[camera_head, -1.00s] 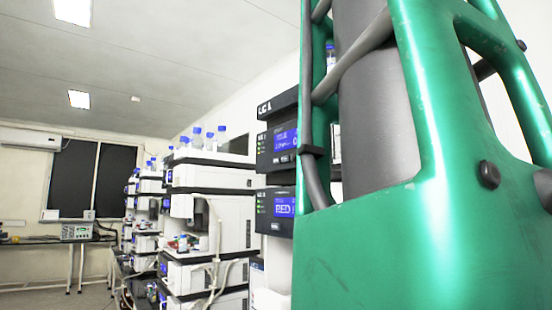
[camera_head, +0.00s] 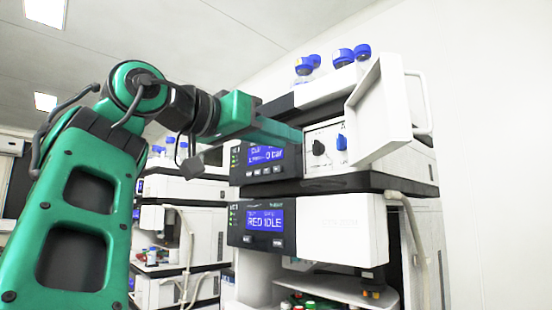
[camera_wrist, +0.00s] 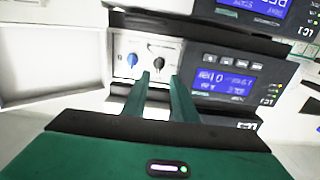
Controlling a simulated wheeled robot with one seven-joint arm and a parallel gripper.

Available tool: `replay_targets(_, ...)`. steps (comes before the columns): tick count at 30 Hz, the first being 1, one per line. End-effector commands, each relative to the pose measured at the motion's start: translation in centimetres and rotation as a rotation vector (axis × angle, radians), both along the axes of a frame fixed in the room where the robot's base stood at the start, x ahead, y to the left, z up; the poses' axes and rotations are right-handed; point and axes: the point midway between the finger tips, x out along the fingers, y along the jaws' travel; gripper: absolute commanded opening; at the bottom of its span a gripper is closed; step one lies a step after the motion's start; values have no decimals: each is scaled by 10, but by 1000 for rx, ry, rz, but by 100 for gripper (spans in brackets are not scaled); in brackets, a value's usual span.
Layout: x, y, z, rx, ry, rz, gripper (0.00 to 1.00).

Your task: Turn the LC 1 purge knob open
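The top module's white door (camera_head: 380,110) stands open. Behind it, a pale panel (camera_head: 328,133) carries a black knob (camera_head: 319,148) and a blue knob (camera_head: 341,142). Which is the purge knob I cannot read. In the wrist view, which appears upside down, the blue knob (camera_wrist: 132,59) and black knob (camera_wrist: 158,63) show beyond my gripper (camera_wrist: 160,76). Its two green fingers are apart with nothing visible between them. The black knob lies ahead of the gap; the blue knob lies left of the fingers. Contact cannot be told. In the head view my gripper (camera_head: 298,136) reaches across the display toward the panel.
The module's blue display (camera_head: 265,155) is partly covered by my arm. Blue-capped bottles (camera_head: 343,56) stand on top. The open door is close beside the knobs. More stacks (camera_head: 180,190) stand at left.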

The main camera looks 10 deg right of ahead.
Motion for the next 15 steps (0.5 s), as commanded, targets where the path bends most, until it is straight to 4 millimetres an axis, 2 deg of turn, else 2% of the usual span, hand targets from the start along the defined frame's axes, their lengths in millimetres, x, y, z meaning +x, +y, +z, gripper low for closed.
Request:
replay_targets(6,20,-37,0,4,1,-2,26)
replay_targets(15,35,-63,0,2,-2,-2,26)
